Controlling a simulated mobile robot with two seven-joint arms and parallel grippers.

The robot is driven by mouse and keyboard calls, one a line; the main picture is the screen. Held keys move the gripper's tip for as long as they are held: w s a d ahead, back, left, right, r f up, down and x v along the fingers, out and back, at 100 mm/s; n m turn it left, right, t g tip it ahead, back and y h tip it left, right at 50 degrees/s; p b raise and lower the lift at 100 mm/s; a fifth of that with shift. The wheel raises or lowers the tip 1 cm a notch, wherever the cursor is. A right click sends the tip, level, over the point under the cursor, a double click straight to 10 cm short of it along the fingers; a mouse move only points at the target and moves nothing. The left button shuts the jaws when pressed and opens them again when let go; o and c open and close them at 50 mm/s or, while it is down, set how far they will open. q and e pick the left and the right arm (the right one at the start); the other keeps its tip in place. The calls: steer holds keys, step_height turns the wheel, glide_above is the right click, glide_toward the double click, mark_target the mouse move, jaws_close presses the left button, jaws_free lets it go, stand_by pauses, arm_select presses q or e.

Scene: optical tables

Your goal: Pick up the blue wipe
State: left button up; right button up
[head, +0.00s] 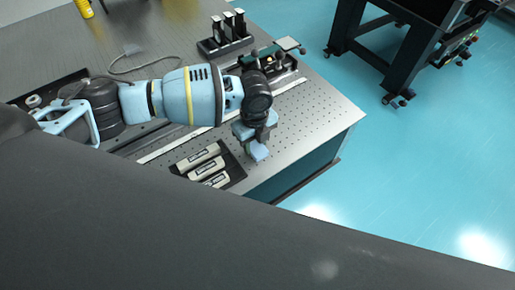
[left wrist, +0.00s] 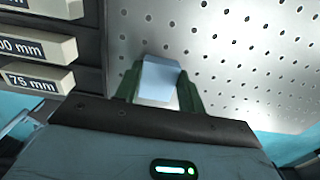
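The blue wipe (head: 258,152) is a small pale-blue folded piece at the tip of my left gripper (head: 252,140), over the near right part of the perforated optical table (head: 318,118). In the left wrist view the wipe (left wrist: 160,78) sits between the two dark green fingers of my left gripper (left wrist: 160,88). Both fingers meet its sides, so the gripper looks shut on it. Whether the wipe still touches the table top is hard to tell. My right gripper is not in view.
A dark tray (head: 238,172) of labelled pale boxes lies just left of the wipe; labelled boxes (left wrist: 38,80) also show in the left wrist view. Black posts (head: 228,28) and an optical assembly (head: 275,62) stand farther back. The table's right edge is close; blue floor lies beyond.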

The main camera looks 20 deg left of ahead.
mark_target(255, 148)
arm_select(q)
steer(key=c, duration=0.3)
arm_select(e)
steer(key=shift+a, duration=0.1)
arm_select(q)
steer(key=shift+c, duration=0.2)
